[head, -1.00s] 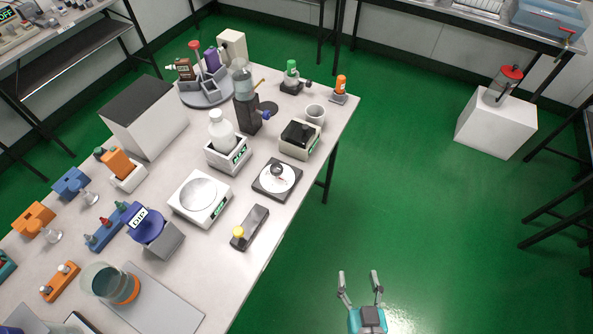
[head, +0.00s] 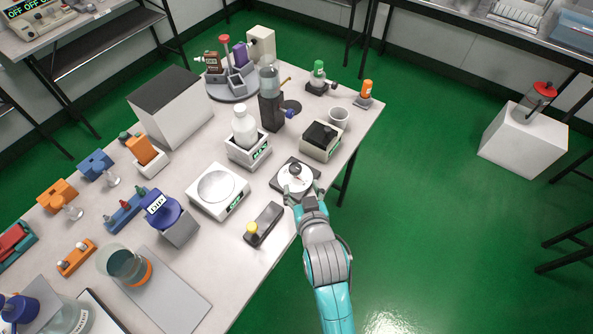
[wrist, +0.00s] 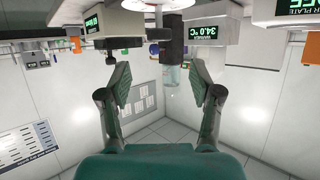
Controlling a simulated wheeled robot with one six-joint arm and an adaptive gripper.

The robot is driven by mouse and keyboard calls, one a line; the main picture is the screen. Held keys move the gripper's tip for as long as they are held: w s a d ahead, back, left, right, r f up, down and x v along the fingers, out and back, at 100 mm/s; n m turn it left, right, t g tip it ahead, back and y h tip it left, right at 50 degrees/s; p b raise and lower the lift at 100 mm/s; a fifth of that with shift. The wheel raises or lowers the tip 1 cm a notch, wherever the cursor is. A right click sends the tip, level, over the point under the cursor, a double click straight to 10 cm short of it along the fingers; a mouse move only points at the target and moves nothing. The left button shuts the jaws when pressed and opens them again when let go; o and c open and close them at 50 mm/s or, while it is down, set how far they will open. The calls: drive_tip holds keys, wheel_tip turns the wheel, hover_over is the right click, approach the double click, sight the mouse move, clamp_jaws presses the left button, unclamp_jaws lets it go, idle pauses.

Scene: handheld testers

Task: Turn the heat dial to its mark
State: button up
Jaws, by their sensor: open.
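The dial that seems to be the heat dial has a dark round knob (head: 294,170) on a white disc (head: 304,182), set on a dark square base (head: 279,184) near the table's right edge in the head view. Its mark is too small to make out. My gripper (head: 302,191) is open, its two fingers apart at the near side of the disc, pointing at the knob. Whether they touch anything cannot be told.
A white scale (head: 218,190) and a dark bar with a yellow knob (head: 264,223) lie left of the dial. A boxy device with a dark top (head: 322,141) and a white cup (head: 339,116) stand behind it. Green floor (head: 430,220) is open to the right.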

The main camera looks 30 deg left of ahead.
sight(296, 170)
drive_tip(key=x, duration=0.8)
drive_tip(key=shift+w+a+f, duration=0.1)
drive_tip(key=shift+w+f, duration=0.05)
drive_tip(key=shift+w, duration=0.1)
drive_tip(key=c, duration=1.1)
